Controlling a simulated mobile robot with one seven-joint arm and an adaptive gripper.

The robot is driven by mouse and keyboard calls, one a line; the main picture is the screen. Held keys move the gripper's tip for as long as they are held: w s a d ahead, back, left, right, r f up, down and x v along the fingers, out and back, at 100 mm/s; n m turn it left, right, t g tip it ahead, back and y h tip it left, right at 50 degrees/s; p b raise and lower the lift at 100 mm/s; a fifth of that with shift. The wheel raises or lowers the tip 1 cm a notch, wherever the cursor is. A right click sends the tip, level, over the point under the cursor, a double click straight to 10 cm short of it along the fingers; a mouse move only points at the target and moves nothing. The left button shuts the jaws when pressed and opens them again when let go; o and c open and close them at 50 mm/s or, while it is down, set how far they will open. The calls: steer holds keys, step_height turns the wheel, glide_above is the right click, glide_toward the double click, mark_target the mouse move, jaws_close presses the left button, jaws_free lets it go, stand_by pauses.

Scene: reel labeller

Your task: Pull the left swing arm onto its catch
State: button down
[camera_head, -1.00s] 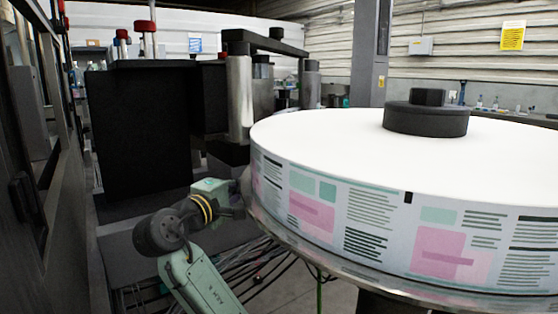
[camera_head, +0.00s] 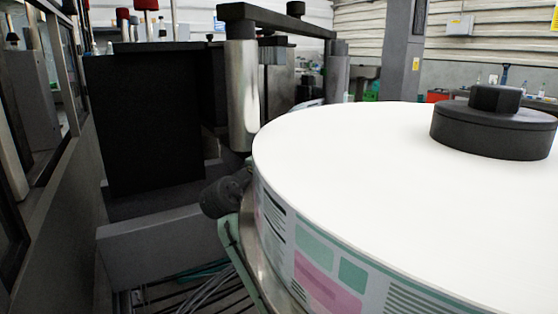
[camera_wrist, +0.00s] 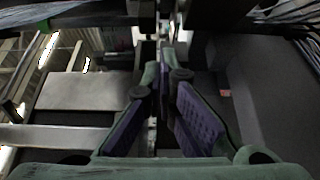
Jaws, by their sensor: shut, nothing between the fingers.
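A black bar (camera_head: 275,18) spans the top of upright steel rollers behind the label reel. A shiny steel roller (camera_head: 242,95) stands under its left end. I cannot tell for sure which part is the left swing arm, and I cannot make out its catch. My gripper (camera_wrist: 165,72) shows in the wrist view with its purple-padded fingers together and nothing between them. Dark machine parts lie beyond the fingertips; whether they touch is unclear. In the head view my gripper is hidden and only part of my arm shows beside the reel's left edge.
The large white label reel (camera_head: 370,150), with a black hub (camera_head: 492,125), fills the right side. A black box-shaped housing (camera_head: 150,120) stands at left behind a grey ledge (camera_head: 165,250). Cables (camera_head: 200,290) run low between ledge and reel.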

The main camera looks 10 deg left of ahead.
steer(key=d, duration=0.1)
steer(key=w+d+p, duration=0.1)
steer(key=d, duration=0.3)
steer(key=shift+w+p, duration=0.3)
steer(key=shift+w, duration=0.05)
steer(key=shift+d, duration=0.1)
